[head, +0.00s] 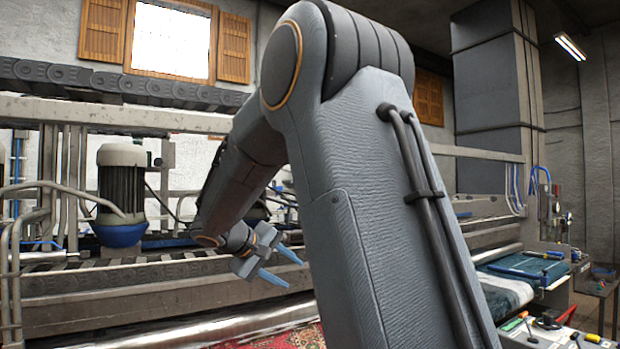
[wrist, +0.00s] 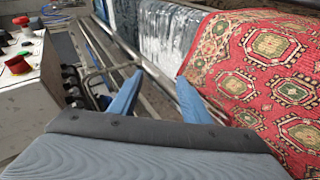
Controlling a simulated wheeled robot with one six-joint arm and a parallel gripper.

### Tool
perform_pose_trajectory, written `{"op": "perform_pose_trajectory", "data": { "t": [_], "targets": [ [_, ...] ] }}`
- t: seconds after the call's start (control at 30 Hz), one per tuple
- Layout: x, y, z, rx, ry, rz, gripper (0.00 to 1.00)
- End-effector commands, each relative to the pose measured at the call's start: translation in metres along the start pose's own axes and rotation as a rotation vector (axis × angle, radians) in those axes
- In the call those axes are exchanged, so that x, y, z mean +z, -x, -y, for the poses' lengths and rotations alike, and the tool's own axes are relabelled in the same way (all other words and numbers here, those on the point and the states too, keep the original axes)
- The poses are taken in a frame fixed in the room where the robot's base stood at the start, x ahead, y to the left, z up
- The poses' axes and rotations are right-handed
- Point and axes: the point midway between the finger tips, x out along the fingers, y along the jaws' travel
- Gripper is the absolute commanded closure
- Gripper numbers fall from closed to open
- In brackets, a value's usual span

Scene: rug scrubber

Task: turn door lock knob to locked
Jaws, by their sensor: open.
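My gripper (head: 281,268) is in the middle of the head view, in front of the long grey machine. Its two blue fingers are apart and nothing is between them. In the wrist view my gripper (wrist: 154,98) points down past a metal rail and the edge of a red patterned rug. I cannot make out a door lock knob for certain in either view. A grey control box (wrist: 40,85) at the left of the wrist view carries a red knob (wrist: 18,65) and other small controls. My gripper is to the right of this box and apart from it.
The red rug (wrist: 265,75) fills the right of the wrist view and shows low in the head view (head: 285,338). A motor with a blue base (head: 121,195) stands at left.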

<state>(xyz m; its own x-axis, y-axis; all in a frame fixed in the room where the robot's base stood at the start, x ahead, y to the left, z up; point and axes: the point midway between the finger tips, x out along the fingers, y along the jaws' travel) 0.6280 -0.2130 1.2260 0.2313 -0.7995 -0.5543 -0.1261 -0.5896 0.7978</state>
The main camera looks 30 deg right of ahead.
Motion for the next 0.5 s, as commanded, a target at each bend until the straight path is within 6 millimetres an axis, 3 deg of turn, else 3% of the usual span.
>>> {"op": "perform_pose_trajectory", "data": {
  "t": [0.03, 0.1, 0.2, 0.33, 0.5],
  "targets": [
    [-0.029, 0.004, -0.04, 0.118, -0.048, -0.033, 0.57],
    [-0.061, 0.018, -0.097, 0.283, -0.125, -0.081, 0.57],
    [-0.094, 0.046, -0.167, 0.494, -0.239, -0.151, 0.57],
    [-0.116, 0.084, -0.229, 0.696, -0.364, -0.227, 0.57],
    [-0.125, 0.113, -0.266, 0.822, -0.446, -0.281, 0.57]
  ]
}}
